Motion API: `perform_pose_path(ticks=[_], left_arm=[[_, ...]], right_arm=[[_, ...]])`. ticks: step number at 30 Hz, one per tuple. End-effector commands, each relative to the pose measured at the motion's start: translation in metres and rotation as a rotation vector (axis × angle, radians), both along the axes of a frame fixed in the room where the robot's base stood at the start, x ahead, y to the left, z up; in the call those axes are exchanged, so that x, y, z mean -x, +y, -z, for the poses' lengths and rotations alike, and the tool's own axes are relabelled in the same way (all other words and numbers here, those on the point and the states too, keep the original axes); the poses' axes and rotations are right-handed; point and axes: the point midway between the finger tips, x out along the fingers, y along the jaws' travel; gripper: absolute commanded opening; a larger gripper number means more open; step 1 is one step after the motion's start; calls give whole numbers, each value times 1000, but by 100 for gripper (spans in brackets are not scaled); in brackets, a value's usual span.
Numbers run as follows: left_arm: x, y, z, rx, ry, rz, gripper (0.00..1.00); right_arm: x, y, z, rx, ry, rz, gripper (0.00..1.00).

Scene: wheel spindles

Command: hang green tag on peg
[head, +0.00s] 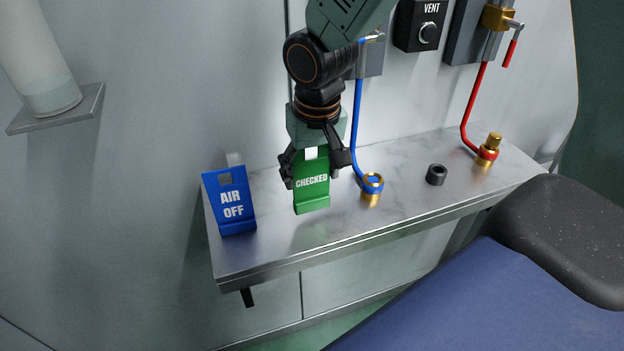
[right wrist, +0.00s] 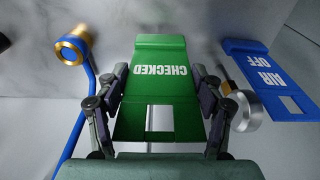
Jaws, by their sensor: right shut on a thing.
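The green tag (head: 312,198), marked CHECKED, is in my right gripper (head: 314,170), which is shut on its upper part. It hangs upright in front of the grey wall, over the marbled shelf in the head view. In the right wrist view the tag (right wrist: 160,95) sits between the fingers (right wrist: 160,108), its square hole near the palm. A round metal peg-like piece (right wrist: 246,112) shows just right of the fingers there, apart from the tag's hole. In the head view I cannot make this piece out for certain. My left gripper is not in view.
A blue hose with brass fitting (head: 372,183) is close right of my gripper.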

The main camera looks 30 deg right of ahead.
Motion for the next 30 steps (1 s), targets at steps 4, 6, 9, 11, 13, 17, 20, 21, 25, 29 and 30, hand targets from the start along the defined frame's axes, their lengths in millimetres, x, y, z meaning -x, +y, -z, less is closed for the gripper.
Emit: perform_pose_path(ticks=[4,6,9,11,13,17,20,21,25,29,30], left_arm=[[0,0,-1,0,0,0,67],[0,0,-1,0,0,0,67],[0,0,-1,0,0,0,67],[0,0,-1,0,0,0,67],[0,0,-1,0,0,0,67],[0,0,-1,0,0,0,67],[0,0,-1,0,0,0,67],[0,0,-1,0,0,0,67],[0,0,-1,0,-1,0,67],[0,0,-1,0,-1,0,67],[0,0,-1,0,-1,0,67]], right_arm=[[1,0,19,1,2,-1,18],[0,0,23,0,1,0,18],[0,0,23,0,0,0,18],[0,0,23,0,0,0,18],[0,0,23,0,0,0,18],[0,0,24,0,0,0,73],[0,0,24,0,1,0,81],[0,0,24,0,1,0,85],[0,0,24,0,0,0,92],[0,0,24,0,0,0,92],[0,0,24,0,0,0,92]])
